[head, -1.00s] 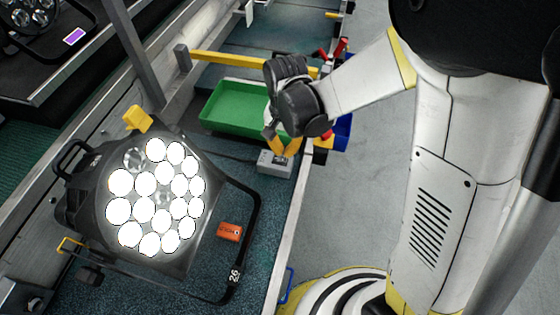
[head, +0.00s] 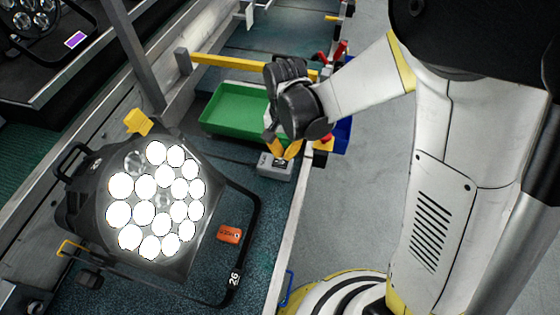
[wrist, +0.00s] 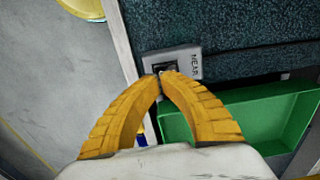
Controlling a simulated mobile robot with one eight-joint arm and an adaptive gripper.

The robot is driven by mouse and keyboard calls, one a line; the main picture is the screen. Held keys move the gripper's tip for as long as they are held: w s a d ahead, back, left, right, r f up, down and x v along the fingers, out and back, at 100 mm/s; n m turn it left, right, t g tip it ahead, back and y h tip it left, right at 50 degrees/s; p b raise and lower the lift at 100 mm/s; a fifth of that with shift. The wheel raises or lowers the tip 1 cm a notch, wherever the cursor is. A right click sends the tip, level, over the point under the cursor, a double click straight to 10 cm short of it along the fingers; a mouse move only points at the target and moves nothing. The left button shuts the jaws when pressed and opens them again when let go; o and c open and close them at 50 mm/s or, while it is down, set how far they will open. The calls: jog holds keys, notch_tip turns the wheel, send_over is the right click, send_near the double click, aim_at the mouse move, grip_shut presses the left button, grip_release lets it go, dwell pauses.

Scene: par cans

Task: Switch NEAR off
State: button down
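The grey switch box (head: 275,166) lies on the dark speckled surface near the rail. In the wrist view the box (wrist: 188,57) bears the label NEAR and a dark rocker switch (wrist: 164,67). My gripper (head: 281,155) points down at the box with its yellow fingers. In the wrist view the fingertips (wrist: 162,76) come together at the switch's edge, with nothing seen between them. I cannot tell whether they touch the switch. The par can (head: 160,200) at left is lit, with most of its lenses glowing white. The switch's rocker is partly hidden by the fingertips.
A green tray (head: 235,108) stands just behind the box, and a blue bin (head: 343,133) is beside the rail. An orange item (head: 229,234) lies by the lamp's black yoke. Another par can (head: 35,15) is at the top left. Grey floor is clear right of the rail.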

aim_at(284, 162)
jog(key=shift+f+b, duration=1.35)
jog(key=shift+f, duration=0.45)
dwell(0.9)
jog(key=shift+r+p, duration=2.6)
jog(key=shift+r, duration=0.9)
jog(key=shift+d+r, duration=0.15)
jog(key=shift+r, duration=0.15)
jog(key=s+d+r+n+t, duration=0.2)
jog(key=s+d+r, duration=0.3)
jog(key=r, duration=0.3)
jog(key=s+d+r+n+t, duration=0.2)
jog(key=s+d+r+t, duration=0.3)
jog(key=d+r, duration=0.3)
jog(key=shift+s, duration=0.4)
